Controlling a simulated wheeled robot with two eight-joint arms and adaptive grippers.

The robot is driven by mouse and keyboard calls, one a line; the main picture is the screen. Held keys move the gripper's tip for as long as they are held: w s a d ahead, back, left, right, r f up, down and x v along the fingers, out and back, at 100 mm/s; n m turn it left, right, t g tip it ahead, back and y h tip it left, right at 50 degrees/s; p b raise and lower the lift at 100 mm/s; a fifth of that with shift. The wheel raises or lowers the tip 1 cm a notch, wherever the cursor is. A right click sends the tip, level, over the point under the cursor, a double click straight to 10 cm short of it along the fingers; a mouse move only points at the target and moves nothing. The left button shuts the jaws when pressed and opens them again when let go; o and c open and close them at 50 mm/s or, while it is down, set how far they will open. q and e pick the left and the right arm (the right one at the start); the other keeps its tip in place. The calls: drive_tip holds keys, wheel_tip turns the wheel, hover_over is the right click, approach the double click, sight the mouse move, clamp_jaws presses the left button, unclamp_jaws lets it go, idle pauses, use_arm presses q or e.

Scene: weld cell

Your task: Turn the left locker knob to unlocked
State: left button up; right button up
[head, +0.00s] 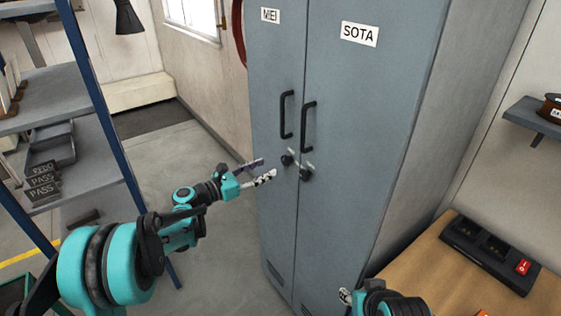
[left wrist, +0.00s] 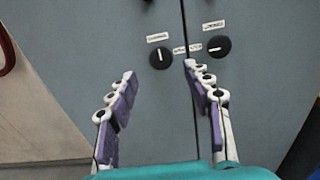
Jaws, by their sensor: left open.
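The left locker knob (head: 287,160) is round and black, on the left door marked MEI, below its handle. In the left wrist view this knob (left wrist: 161,56) has a white pointer line standing upright, with small labels above and to its right, too small to read. My left gripper (head: 267,169) is open and empty, just left of the knob and apart from it. In the left wrist view its fingers (left wrist: 160,75) spread either side of the knob's position, short of it. My right gripper (head: 346,296) shows only partly at the bottom; its jaws are unclear.
The right door, marked SOTA, has a similar knob (head: 306,173) close by; its pointer lies level in the left wrist view (left wrist: 216,48). Black handles (head: 287,115) stand out above. A shelf rack (head: 60,135) is at left, a wooden bench (head: 440,275) at right.

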sight(284, 160)
use_arm(q)
drive_tip(key=b+x, duration=0.1)
drive_tip(key=x, duration=0.6)
drive_tip(key=shift+w+d+b, duration=0.15)
drive_tip(key=shift+d+b, duration=0.1)
drive_tip(key=shift+b, duration=0.1)
drive_tip(key=c, duration=1.1)
